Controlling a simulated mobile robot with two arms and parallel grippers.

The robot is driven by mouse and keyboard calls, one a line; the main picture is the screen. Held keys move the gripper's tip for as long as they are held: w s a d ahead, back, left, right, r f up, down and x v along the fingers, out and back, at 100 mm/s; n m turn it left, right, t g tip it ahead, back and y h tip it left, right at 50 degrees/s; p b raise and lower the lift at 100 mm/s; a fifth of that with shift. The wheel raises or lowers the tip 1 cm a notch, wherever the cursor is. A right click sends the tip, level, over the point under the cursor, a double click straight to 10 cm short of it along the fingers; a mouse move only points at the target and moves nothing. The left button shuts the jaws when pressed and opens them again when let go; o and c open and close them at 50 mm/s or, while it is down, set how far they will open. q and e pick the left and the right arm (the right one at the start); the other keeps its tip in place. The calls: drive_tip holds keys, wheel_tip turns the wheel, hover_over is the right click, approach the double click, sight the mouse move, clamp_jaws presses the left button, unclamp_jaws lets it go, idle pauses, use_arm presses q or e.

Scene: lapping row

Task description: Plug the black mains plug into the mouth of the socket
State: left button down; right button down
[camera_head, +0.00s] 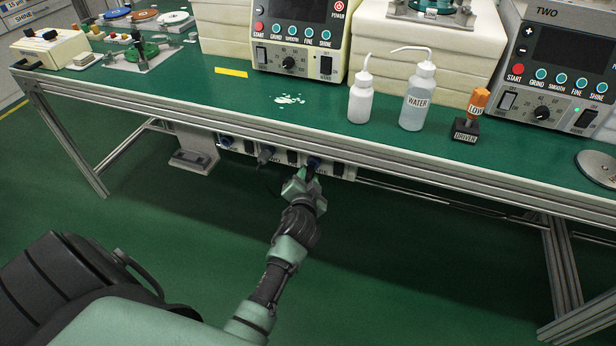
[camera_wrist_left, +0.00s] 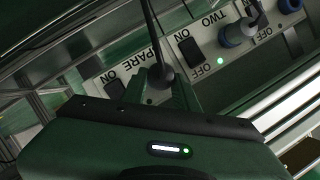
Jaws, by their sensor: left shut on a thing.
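My left gripper (camera_head: 308,178) reaches under the front edge of the bench, close to the socket strip. In the left wrist view its fingers (camera_wrist_left: 158,90) are shut on the black mains plug (camera_wrist_left: 161,76), whose dark cord runs upward. My right gripper is not in view.
The strip also carries a rocker switch by SPARE (camera_wrist_left: 110,81), another by TWO (camera_wrist_left: 190,50), and a blue socket holding a grey plug (camera_head: 266,155). The bench edge (camera_head: 400,180) overhangs the arm. The floor below is clear.

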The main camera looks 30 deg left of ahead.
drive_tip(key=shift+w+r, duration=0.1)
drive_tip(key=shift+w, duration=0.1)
use_arm(q)
drive_tip(key=shift+w, duration=0.2)
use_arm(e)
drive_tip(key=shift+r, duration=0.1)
use_arm(q)
drive_tip(key=shift+w+a, duration=0.1)
drive_tip(key=shift+w, duration=0.1)
drive_tip(key=shift+w+a, duration=0.1)
drive_tip(key=shift+w, duration=0.4)
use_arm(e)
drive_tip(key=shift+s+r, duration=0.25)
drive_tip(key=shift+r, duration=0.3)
use_arm(q)
drive_tip(key=shift+w+a+b, duration=0.1)
drive_tip(key=shift+w+b, duration=0.2)
drive_tip(key=c, duration=1)
unclamp_jaws()
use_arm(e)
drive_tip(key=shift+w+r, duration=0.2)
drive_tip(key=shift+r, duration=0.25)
